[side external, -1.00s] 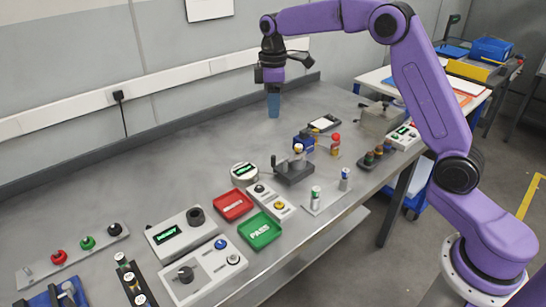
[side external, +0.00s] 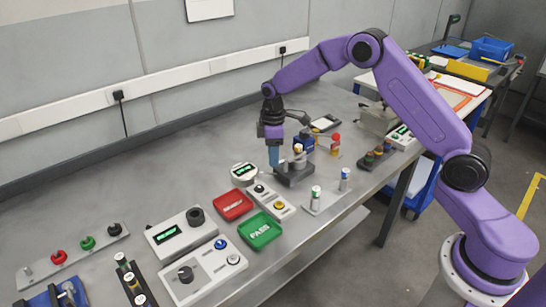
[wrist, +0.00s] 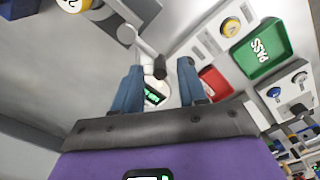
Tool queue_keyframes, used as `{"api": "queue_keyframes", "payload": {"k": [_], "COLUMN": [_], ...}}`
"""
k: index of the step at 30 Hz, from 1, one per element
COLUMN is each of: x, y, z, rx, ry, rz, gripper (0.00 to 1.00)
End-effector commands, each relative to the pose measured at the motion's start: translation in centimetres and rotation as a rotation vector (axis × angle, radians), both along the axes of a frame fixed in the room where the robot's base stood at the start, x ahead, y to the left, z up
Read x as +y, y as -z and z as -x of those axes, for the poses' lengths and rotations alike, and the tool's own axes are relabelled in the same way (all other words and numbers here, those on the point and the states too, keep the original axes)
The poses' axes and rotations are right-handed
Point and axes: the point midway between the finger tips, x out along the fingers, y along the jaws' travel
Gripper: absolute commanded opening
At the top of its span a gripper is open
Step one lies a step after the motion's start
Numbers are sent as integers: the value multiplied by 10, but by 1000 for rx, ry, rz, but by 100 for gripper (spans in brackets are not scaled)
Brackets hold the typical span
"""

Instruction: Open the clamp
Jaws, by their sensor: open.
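The clamp (side external: 294,176) is a dark grey block with a small upright part, standing on the bench near the middle of the side view. My gripper (side external: 274,164) points down at the left side of the clamp. In the wrist view my gripper's two blue fingers (wrist: 160,82) are apart, with nothing gripped. Contact with the lever cannot be told.
A round device with a green display (side external: 244,172) stands just left of the clamp. A red tray (side external: 233,204), a green PASS tray (side external: 260,231) and a button box (side external: 270,202) lie in front. A blue item (side external: 303,142) is behind. The bench's back left is clear.

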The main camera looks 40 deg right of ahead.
Motion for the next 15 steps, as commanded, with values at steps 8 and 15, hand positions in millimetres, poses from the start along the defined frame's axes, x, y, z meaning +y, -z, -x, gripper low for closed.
{"api": "queue_keyframes", "payload": {"k": [8,15], "x": [1,1], "y": [16,16], "z": [0,0], "rx": [-1,-1], "ry": [-1,-1], "rz": [0,0], "gripper": [42,38]}}
